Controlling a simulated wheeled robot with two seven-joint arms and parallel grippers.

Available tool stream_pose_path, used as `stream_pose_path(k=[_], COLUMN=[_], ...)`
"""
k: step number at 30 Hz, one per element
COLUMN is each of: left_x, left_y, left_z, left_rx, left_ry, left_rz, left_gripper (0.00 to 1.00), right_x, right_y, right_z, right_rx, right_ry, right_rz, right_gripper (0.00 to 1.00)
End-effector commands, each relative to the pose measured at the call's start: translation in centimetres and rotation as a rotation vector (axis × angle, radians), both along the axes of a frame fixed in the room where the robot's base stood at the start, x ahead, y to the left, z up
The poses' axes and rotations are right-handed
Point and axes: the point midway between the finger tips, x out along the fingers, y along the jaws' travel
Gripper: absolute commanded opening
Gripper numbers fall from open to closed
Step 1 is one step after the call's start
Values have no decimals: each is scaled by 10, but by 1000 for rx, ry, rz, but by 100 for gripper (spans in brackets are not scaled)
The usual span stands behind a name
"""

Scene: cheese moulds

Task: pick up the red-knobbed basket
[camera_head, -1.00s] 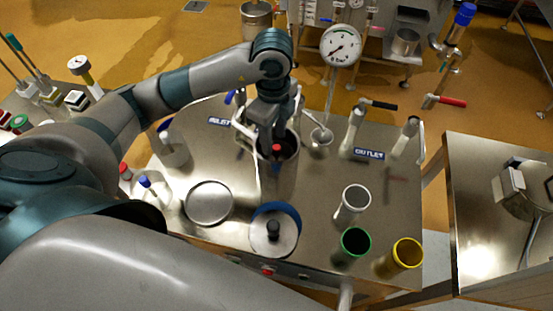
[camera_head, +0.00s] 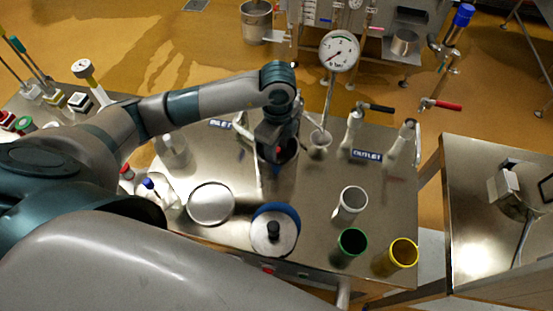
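The red knob (camera_head: 278,152) of the basket shows as a small red spot inside the mouth of a metal cylinder (camera_head: 281,183) at the middle of the steel table. The basket's body is hidden. My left gripper (camera_head: 275,150) points down at the cylinder's mouth, around or just in front of the knob. It covers much of the opening. I cannot tell whether its fingers touch the knob or how far apart they are. My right gripper is not in view.
The steel table (camera_head: 325,185) also holds a round metal plate (camera_head: 210,203), a blue-rimmed lidded pot (camera_head: 273,232) and white (camera_head: 350,204), green (camera_head: 351,243) and yellow (camera_head: 401,254) rimmed cups. A pressure gauge (camera_head: 339,51) and valve handles stand behind.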

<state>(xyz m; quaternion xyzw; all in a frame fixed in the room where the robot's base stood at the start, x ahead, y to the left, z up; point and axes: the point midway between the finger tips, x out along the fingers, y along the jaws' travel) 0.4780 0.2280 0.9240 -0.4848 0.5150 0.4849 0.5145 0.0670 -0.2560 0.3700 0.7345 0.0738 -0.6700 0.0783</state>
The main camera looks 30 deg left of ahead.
Motion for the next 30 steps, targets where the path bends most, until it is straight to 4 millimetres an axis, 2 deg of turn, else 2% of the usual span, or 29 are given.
stream_pose_path(k=[15,17,20,21,30], left_x=[0,0,0,0,0], left_y=[0,0,0,0,0], left_z=[-3,-3,-3,-3,-3], left_rx=[1,1,1,1,1], left_ry=[-1,-1,-1,-1,-1], left_rz=[0,0,0,0,0], left_gripper=[40,28,4,0,0], right_x=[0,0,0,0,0], right_y=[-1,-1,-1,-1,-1], right_z=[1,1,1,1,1], right_rx=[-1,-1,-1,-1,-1], right_ry=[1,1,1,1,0], right_rz=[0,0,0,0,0], right_gripper=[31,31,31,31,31])
